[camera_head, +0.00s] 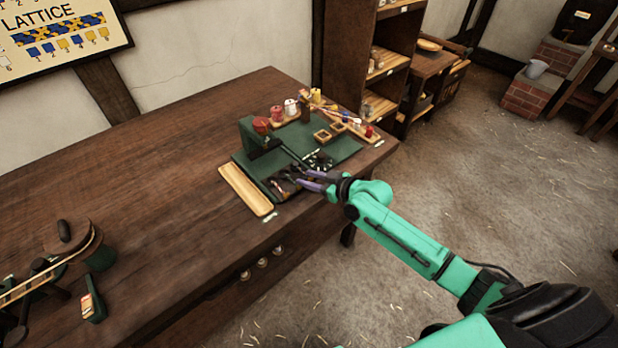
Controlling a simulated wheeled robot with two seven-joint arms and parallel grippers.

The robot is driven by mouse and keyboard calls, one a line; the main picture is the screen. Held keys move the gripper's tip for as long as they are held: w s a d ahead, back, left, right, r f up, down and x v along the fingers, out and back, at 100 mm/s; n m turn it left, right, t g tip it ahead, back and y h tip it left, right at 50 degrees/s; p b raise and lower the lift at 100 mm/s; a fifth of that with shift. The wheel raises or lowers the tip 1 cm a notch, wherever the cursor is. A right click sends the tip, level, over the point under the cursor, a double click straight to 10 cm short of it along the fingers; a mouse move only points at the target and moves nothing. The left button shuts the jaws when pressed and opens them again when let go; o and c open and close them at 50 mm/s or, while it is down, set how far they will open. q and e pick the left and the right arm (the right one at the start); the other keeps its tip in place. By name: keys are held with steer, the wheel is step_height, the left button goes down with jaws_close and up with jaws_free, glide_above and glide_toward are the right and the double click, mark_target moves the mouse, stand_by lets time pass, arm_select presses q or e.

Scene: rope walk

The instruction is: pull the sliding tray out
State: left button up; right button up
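A green fixture (255,142) with a flat green board (337,148) stands on the brown workbench. At its front edge is a dark, shallow tray-like part (284,190), partly covered by my gripper; I cannot tell how far it is slid out. My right gripper (288,177) is over this dark part, coming in from the right. Its two purple-based fingers look spread apart. I see nothing clearly held between them, and whether the tips touch the tray is too small to tell. My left gripper is not in view.
A pale wooden tray (246,190) lies left of the fixture. Spools (291,107) and small wooden boxes (322,135) stand behind and right. A tool with a round top (72,236) is at the bench's left. The middle of the workbench (150,180) is clear.

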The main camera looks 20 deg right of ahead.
steer(key=shift+o, duration=0.4)
steer(key=v, duration=1.4)
steer(key=shift+s+d+p, duration=0.2)
steer(key=shift+p, duration=0.25)
steer(key=s+d+f+m+h, duration=0.25)
steer(key=d+f+h, duration=0.25)
steer(key=d+f, duration=0.8)
steer(key=s+d+f+m+g+h, duration=0.2)
steer(key=s+d+f+g, duration=0.15)
steer(key=s+f, duration=0.65)
steer(key=s+a+f+g, duration=0.3)
steer(key=s+a+f, duration=0.5)
steer(key=s+f, duration=0.2)
steer(key=s+a+f+g, duration=0.4)
steer(key=s+a+f, duration=0.4)
steer(key=s+f, duration=0.3)
steer(key=shift+s+f+n, duration=0.15)
steer(key=shift+s+n, duration=0.15)
steer(key=shift+n, duration=0.05)
